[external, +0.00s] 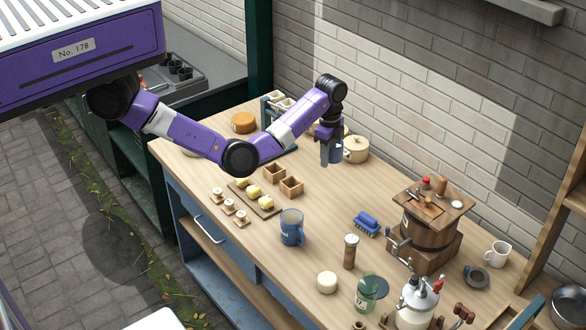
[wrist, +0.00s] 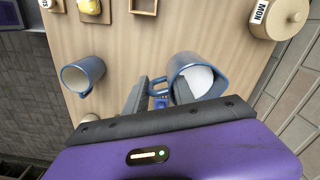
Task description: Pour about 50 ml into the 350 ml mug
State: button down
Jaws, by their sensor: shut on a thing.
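My gripper (external: 327,158) is above the bench, shut on the handle of a blue mug (external: 337,153). In the wrist view this held mug (wrist: 184,63) shows white contents, and the gripper (wrist: 158,92) closes at its handle side. The arm partly hides the held mug in the external view, so its exact tilt is unclear. A second blue mug (external: 291,230) stands upright on the bench, nearer the front edge and apart from my gripper. It also shows in the wrist view (wrist: 90,73) and looks empty. No readable volume mark shows on either mug.
A lidded pot (external: 356,152) is behind my gripper.

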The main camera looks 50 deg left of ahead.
jog(key=s+d+f+n, duration=0.1)
jog(key=d+f+n, duration=0.3)
jog(key=n, duration=1.1)
jog(key=s+d+f+n, duration=0.1)
jog(key=d+f+n, duration=0.3)
jog(key=n, duration=1.1)
notch_tip(320, 180, down, 2)
jog(key=shift+d+f+b, duration=0.2)
jog(key=shift+d+b, duration=0.15)
jog(key=shift+b, duration=0.1)
jog(key=shift+s+r, duration=0.15)
jog(key=s+a+r+t+h+p, duration=0.1)
jog(key=s+r+t+p, duration=0.1)
jog(key=s+r+t, duration=0.3)
jog(key=shift+s+t, duration=0.6)
jog(key=shift+t, duration=0.6)
jog(key=shift+s+r, duration=0.1)
jog(key=shift+s, duration=0.05)
